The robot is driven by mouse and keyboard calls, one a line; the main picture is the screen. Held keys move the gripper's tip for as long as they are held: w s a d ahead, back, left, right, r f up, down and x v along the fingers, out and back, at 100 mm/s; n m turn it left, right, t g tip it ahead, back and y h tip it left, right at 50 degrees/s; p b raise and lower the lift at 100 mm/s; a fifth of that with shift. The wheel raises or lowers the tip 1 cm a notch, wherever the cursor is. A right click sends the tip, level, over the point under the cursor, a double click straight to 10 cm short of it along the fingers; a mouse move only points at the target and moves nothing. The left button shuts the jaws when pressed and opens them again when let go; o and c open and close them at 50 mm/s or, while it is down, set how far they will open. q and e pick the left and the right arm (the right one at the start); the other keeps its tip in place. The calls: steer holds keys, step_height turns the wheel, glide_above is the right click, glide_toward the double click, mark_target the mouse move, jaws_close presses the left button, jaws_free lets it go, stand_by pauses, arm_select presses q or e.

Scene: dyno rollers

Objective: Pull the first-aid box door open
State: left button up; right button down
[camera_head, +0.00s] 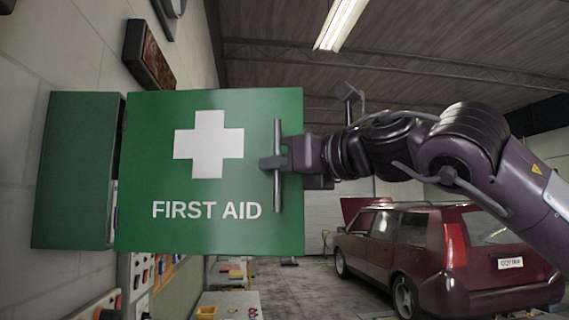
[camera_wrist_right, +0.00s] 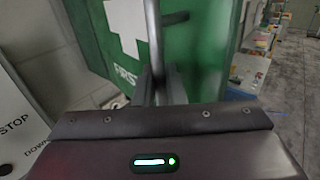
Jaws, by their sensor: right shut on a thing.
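The green first-aid box (camera_head: 75,170) is fixed to the wall at the left in the head view. Its green door (camera_head: 160,125), with a white cross and "FIRST AID" lettering, stands swung out from the box, with a dark gap between them at the left. A vertical grey bar handle (camera_head: 278,190) is near the door's right edge. My right gripper (camera_head: 273,162) is shut on the handle at about mid height, its arm coming from the right. The handle also shows between the fingers in the right wrist view (camera_wrist_right: 154,40). My left gripper is not in view.
A dark red car (camera_head: 400,245) stands on the floor at the right, behind my right arm. Below the door are wall switch panels (camera_head: 140,270) and a bench with a yellow bin (camera_head: 206,312). A brown box (camera_head: 150,55) hangs above on the wall.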

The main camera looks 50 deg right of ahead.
stand_by(0.3)
steer(key=c, duration=1.8)
jaws_free()
steer(key=shift+o, duration=0.9)
steer(key=shift+w+a, duration=0.15)
steer(key=s+b, duration=0.3)
steer(key=s, duration=0.5)
steer(key=shift+w, duration=0.1)
